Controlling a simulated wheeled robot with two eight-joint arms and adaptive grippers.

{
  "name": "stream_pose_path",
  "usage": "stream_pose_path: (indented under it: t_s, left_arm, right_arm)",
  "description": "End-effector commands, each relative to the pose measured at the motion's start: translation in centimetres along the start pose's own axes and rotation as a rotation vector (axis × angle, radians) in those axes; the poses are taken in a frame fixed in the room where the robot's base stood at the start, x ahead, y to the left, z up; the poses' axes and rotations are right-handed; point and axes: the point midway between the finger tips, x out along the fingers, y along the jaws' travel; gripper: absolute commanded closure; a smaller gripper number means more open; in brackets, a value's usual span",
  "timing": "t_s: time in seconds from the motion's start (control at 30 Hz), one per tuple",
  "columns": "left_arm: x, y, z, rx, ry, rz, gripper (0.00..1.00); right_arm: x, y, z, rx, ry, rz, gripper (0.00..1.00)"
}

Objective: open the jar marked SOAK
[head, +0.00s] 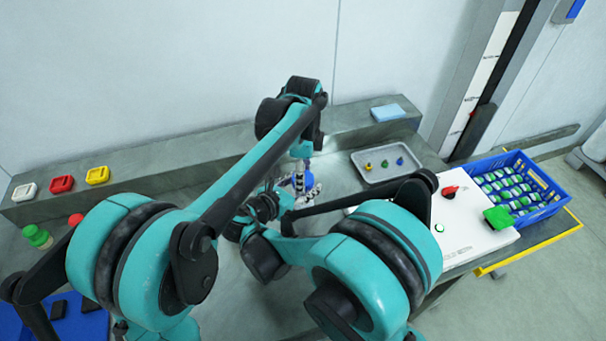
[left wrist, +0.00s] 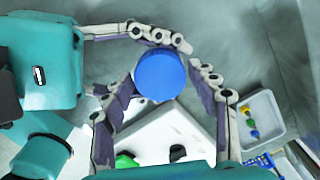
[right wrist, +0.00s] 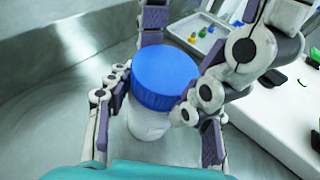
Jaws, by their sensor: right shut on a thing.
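The jar (right wrist: 149,122) has a pale body and a blue screw lid (right wrist: 165,78); no marking on it can be read. My right gripper (right wrist: 152,104) is shut on the jar's body below the lid. The lid also shows from above in the left wrist view (left wrist: 160,76). My left gripper (left wrist: 153,90) is open around the lid, with gaps between its fingers and the lid's sides. In the head view both grippers meet at the middle of the bench, and my arms partly hide the jar.
A grey tray (head: 368,177) with small yellow, green and blue pieces lies right of the jar. A white box (head: 462,240) with a red knob and green button stands nearer. A blue crate (head: 545,212) of jars is far right. White, red and yellow blocks sit at left.

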Motion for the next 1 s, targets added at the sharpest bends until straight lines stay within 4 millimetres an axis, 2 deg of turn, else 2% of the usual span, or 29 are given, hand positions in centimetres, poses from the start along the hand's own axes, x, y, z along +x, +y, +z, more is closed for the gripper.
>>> stream_pose_path:
  t_s: [0.3,0.63,0.93,0.97,1.0]
  left_arm:
    - [-0.1,0.0,0.0,0.001,0.0,0.0,0.31]
    - [-4.1,0.0,0.0,0.002,0.0,0.0,0.31]
    - [-4.5,0.0,0.0,0.002,0.0,0.0,0.31]
    - [-4.5,0.0,0.0,0.002,0.0,0.0,0.31]
    - [-4.5,0.0,0.0,0.002,0.0,0.0,0.31]
  right_arm:
    - [0.0,0.0,0.0,0.0,0.001,0.0,1.0]
    - [0.0,0.0,0.0,0.0,0.001,0.0,1.0]
    - [0.0,0.0,0.0,0.0,0.001,0.0,1.0]
    - [0.0,0.0,0.0,0.0,0.001,0.0,0.41]
    - [0.0,0.0,0.0,0.0,0.001,0.0,0.31]
